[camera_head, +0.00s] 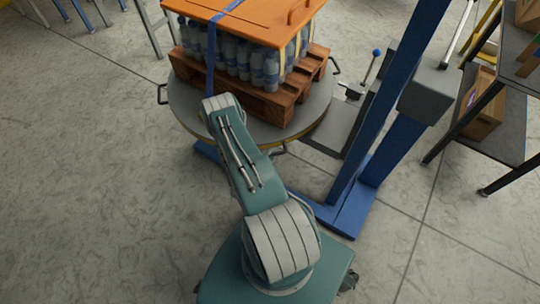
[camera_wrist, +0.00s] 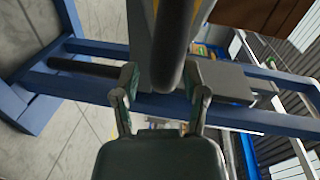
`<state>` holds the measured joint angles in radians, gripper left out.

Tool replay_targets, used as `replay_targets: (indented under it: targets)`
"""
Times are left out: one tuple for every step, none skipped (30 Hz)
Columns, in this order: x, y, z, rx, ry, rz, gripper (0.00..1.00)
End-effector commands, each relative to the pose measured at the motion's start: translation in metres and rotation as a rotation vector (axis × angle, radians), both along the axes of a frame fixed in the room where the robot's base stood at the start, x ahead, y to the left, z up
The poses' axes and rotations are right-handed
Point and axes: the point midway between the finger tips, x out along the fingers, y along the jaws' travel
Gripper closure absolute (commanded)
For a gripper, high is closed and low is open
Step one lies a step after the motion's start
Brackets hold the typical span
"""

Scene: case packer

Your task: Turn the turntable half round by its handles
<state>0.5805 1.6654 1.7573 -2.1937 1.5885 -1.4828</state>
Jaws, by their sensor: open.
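The round grey turntable (camera_head: 184,104) carries the loaded pallet in the head view. One dark handle (camera_head: 162,94) sticks out at its left rim, another (camera_head: 335,67) at its right rim, and a third (camera_head: 280,150) shows in part at its front rim. In the wrist view my gripper (camera_wrist: 160,75) is open. A thick dark bar, seemingly a turntable handle (camera_wrist: 176,45), reaches down between its fingers. I cannot tell whether the fingers touch it. In the head view my arm hides the gripper and part of the front rim.
A wooden pallet (camera_head: 270,102) bears wrapped bottles (camera_head: 230,57) under an orange cover (camera_head: 262,20) with a blue strap. A blue mast (camera_head: 385,105) with a floor frame stands close on the right. A dark shelf (camera_head: 515,85) is beyond it. The floor at left is clear.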

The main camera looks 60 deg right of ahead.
Motion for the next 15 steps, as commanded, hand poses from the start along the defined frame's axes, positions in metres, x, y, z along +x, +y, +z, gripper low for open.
replay_targets:
  targets:
    - [0.000,0.000,0.000,-0.001,-0.001,0.000,0.43]
    - [0.001,0.000,0.001,-0.002,-0.001,0.000,0.43]
    - [0.001,0.000,0.001,-0.002,-0.001,0.000,0.43]
    - [0.001,0.000,0.001,-0.003,-0.002,0.000,0.43]
    - [0.001,0.000,0.001,-0.003,-0.002,0.000,0.43]
    - [0.001,0.002,0.001,-0.003,-0.002,0.000,0.43]
    - [0.001,0.004,0.002,-0.003,-0.002,0.001,0.43]
    - [0.002,0.007,0.002,-0.003,-0.002,0.002,0.43]
    - [0.002,0.012,0.002,-0.001,-0.002,0.004,0.43]
    - [0.002,0.017,0.003,-0.002,0.000,0.003,0.43]
    - [0.002,0.022,0.004,-0.001,0.000,0.005,0.43]
    - [0.002,0.029,0.005,-0.002,-0.001,0.005,0.43]
    - [0.002,0.034,0.006,-0.002,0.001,0.007,0.43]
    - [0.002,0.039,0.006,-0.001,0.001,0.005,0.43]
    - [0.002,0.046,0.007,-0.001,0.000,0.006,0.43]
